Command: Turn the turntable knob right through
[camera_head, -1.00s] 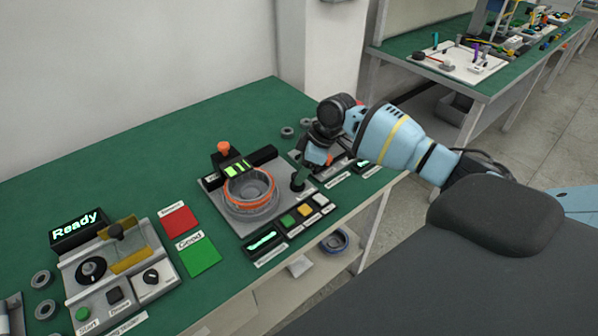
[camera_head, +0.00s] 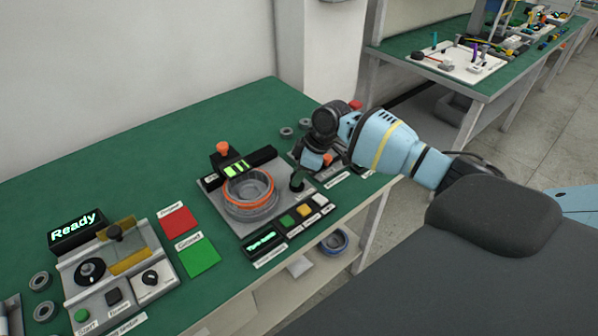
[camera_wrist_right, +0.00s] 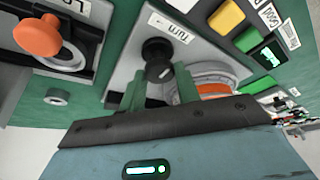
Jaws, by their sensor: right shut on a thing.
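The turntable knob (camera_wrist_right: 158,58) is a black knob on a grey plate beside a label reading "Turn" in the right wrist view. In the head view the dark knob (camera_head: 297,181) shows at the right corner of the turntable plate (camera_head: 213,196). My right gripper (camera_wrist_right: 159,82) is shut on the knob, its green fingers on either side of it. In the head view the gripper (camera_head: 302,172) comes down from the right and its fingers are mostly hidden. A grey round hub part with an orange ring (camera_head: 249,196) sits on the turntable. My left gripper is not in view.
A small display (camera_head: 261,244) with green text and a row of coloured buttons (camera_head: 304,211) lie in front of the turntable. Red (camera_head: 179,220) and green (camera_head: 198,255) pads and a "Ready" station (camera_head: 76,229) are to the left. An orange knob (camera_wrist_right: 38,37) is near my right gripper.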

